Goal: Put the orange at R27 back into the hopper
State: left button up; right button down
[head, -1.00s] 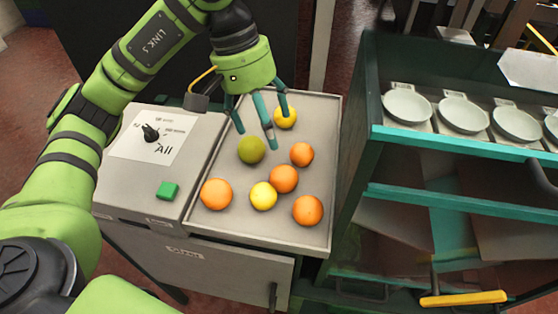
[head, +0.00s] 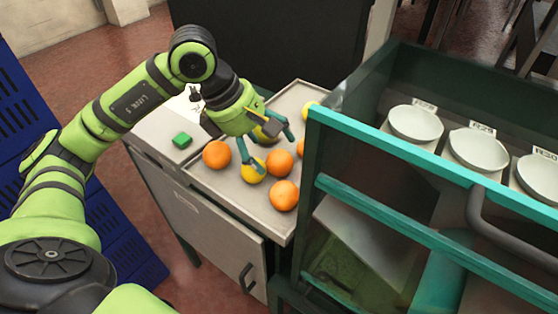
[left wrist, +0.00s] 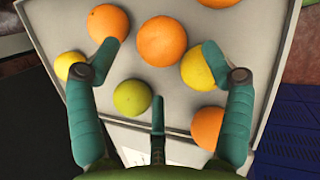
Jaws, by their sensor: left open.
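My left gripper (head: 270,152) is open and empty above the grey fruit tray (head: 228,187). In the left wrist view its teal fingers (left wrist: 160,64) spread over the fruit, and none is clasped. The tray holds several oranges, one of them (head: 284,195) near its front right, plus yellow fruits (head: 253,170) and a green fruit (left wrist: 132,97). Three white dishes, at left (head: 415,122), middle (head: 478,149) and right (head: 540,177), stand empty on the rack. No orange shows on a dish now. My right gripper is out of view.
The teal-edged rack (head: 400,155) stands close to the tray's right side, its rim overlapping the tray in view. A green button (head: 182,140) sits on the panel left of the tray. Blue crates (head: 25,115) stand at the far left.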

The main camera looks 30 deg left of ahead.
aim_at(274, 155)
pick_arm(q)
jog(key=x, duration=0.1)
jog(key=p+x, duration=0.1)
jog(key=x, duration=0.1)
jog(key=shift+s+d+f, duration=0.15)
jog(key=shift+d+f, duration=0.05)
jog(key=shift+d, duration=0.3)
jog(key=shift+d+f, duration=0.1)
jog(key=shift+f, duration=0.2)
jog(key=c, duration=1.4)
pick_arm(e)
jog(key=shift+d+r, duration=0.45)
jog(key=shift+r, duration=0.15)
